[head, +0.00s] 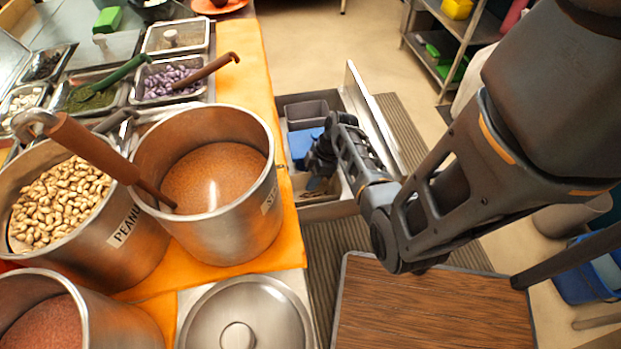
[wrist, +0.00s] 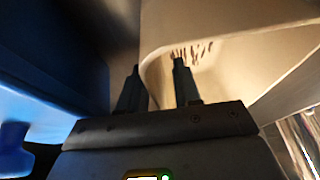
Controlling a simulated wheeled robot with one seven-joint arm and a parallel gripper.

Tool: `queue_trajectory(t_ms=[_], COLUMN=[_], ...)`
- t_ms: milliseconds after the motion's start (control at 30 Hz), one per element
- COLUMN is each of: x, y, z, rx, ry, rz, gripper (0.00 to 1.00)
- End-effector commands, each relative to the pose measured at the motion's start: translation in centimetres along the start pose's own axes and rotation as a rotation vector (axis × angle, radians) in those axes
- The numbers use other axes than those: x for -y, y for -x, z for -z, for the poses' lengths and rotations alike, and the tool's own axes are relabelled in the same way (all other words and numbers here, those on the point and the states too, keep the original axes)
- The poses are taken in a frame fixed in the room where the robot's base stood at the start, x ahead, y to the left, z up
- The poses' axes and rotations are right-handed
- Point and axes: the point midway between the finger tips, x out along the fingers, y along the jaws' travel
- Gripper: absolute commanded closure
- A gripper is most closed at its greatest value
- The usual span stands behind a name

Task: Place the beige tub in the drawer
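The drawer (head: 330,211) stands pulled out beside the counter. In the wrist view the beige tub (wrist: 225,25) fills the upper right, with dark slots in its wall. My gripper (wrist: 158,80) is at its near left corner, its two fingers apart. The left finger is over the dark gap beside the tub, and the right finger overlaps the tub's beige surface. I cannot tell whether either finger touches it. In the head view my gripper (head: 318,158) is low over the drawer.
A blue bin (head: 303,143) and a grey bin (head: 306,113) sit in the drawer; blue also fills the left of the wrist view (wrist: 50,60). The counter holds steel pots (head: 215,235) and topping trays. A wood-topped surface (head: 430,310) lies in front.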

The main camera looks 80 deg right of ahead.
Motion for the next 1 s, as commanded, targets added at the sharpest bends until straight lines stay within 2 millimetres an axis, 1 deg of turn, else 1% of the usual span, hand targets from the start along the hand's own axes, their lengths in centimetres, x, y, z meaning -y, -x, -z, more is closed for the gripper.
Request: queue_trajectory(t_ms=[300, 500, 600, 700, 1000], x=[-0.1, -0.1, -0.1, 0.0, 0.0], y=[6.4, 9.8, 10.8, 11.4, 11.6], z=[0.1, 0.0, 0.0, 0.0, 0.0], rx=[0.0, 0.0, 0.0, 0.0, 0.0], ry=[0.001, 0.001, 0.0, 0.001, 0.0], rz=[-0.006, -0.004, -0.003, -0.002, -0.002], gripper=[0.67, 0.67, 0.67, 0.67, 0.67])
